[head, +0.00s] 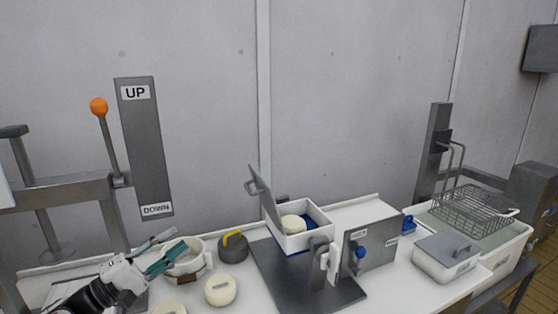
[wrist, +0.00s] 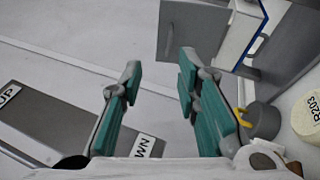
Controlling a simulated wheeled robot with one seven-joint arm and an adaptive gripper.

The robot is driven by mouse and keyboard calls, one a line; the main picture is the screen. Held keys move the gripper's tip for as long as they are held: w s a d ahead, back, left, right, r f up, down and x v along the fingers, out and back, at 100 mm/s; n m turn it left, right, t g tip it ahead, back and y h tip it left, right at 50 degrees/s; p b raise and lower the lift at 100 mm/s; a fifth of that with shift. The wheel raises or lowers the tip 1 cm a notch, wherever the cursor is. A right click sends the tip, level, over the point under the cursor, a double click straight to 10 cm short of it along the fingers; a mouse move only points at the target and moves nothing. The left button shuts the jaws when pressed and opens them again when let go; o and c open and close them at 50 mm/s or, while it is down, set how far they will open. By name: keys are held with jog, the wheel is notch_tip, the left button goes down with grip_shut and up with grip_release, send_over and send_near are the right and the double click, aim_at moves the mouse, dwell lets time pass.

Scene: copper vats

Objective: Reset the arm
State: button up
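My gripper (head: 166,250) is at the lower left of the head view, above the bench beside a white round pot (head: 190,268). In the wrist view, its two teal-padded fingers (wrist: 155,92) stand apart with nothing between them. My arm's white and black links run off the bottom left of the head view. An upright lever with an orange knob (head: 99,106) stands at the left, next to a grey plate marked UP and DOWN (head: 146,150); part of this plate also shows in the wrist view (wrist: 62,122).
A grey weight with a yellow handle (head: 233,248) and pale cheese rounds (head: 220,290) are near the pot. An open white box (head: 300,240) holding a cheese stands mid-bench. A panel with a blue knob (head: 372,250), a lidded white container (head: 446,256) and a wire basket (head: 474,206) are right.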

jog(key=w+d+r+m+g, duration=0.1)
jog(key=w+d+r+g, duration=0.2)
jog(key=d, duration=0.5)
jog(key=w+d+r+m+g, duration=0.1)
jog(key=w+d+m+g, duration=0.2)
jog(key=d, duration=0.4)
jog(key=s+d+r+m+g+y, duration=0.1)
jog(key=s+d+g+y, duration=0.15)
jog(key=d, duration=0.65)
jog(key=s+d+r+g+y, duration=0.1)
jog(key=d+g+y, duration=0.25)
jog(key=d, duration=0.45)
jog(key=s+d+r+m+g+y, duration=0.1)
jog(key=s+d+r+y, duration=0.15)
jog(key=s+d, duration=0.3)
jog(key=s+d+r+m+y, duration=0.2)
jog(key=s+d+y, duration=0.2)
jog(key=s, duration=0.2)
jog(key=s+d+m+t+y, duration=0.1)
jog(key=s+m+t+y, duration=0.1)
jog(key=s, duration=1.4)
jog(key=shift+d+m+t+y, duration=0.15)
jog(key=shift+m+t+y, duration=0.15)
jog(key=shift+t+y, duration=0.5)
